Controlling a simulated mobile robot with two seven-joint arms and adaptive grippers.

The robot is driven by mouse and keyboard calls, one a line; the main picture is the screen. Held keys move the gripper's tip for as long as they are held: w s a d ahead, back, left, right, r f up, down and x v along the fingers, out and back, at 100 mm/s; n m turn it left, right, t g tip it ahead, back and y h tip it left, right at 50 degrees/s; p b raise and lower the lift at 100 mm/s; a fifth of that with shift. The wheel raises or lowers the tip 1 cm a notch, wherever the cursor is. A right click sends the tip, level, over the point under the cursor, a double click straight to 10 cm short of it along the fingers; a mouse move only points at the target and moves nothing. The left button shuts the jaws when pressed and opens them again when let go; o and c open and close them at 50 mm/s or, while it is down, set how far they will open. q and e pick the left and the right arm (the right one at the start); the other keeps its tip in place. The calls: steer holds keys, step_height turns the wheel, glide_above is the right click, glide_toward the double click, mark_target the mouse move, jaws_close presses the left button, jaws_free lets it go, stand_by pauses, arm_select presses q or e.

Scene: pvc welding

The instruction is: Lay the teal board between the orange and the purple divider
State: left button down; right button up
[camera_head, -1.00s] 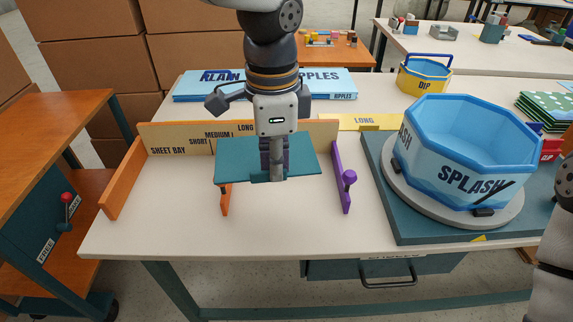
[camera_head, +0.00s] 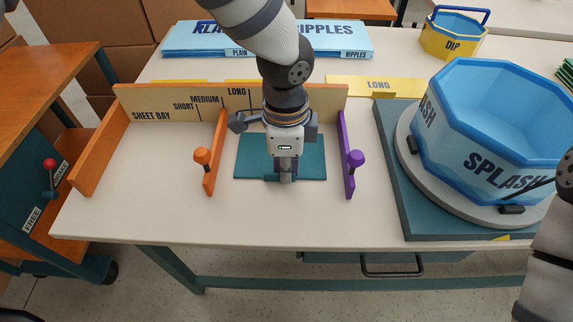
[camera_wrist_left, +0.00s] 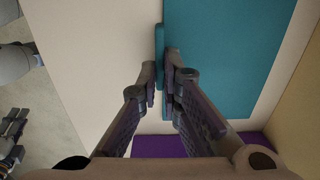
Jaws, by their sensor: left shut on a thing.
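The teal board (camera_head: 311,158) lies flat between the orange divider (camera_head: 212,160) and the purple divider (camera_head: 347,165) in the head view, apart from both. I cannot tell whether it touches the table. My left gripper (camera_head: 286,177) points down and is shut on the board's raised front lip. In the left wrist view the fingers (camera_wrist_left: 162,82) pinch that lip, the board (camera_wrist_left: 215,50) spreads to the right, and the purple divider (camera_wrist_left: 250,145) shows at the bottom. My right arm shows at the head view's right edge; dark parts at the wrist view's left edge may be its gripper (camera_wrist_left: 14,128).
A beige back wall (camera_head: 165,104) with length labels closes the bays behind. An orange side wall (camera_head: 98,150) bounds the left bay, which is empty. A blue tub (camera_head: 480,130) stands on a turntable to the right. Blue boards (camera_head: 268,40) lie behind.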

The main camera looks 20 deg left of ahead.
arm_select(q)
steer(key=c, duration=1.8)
jaws_free()
steer(key=shift+f, duration=0.1)
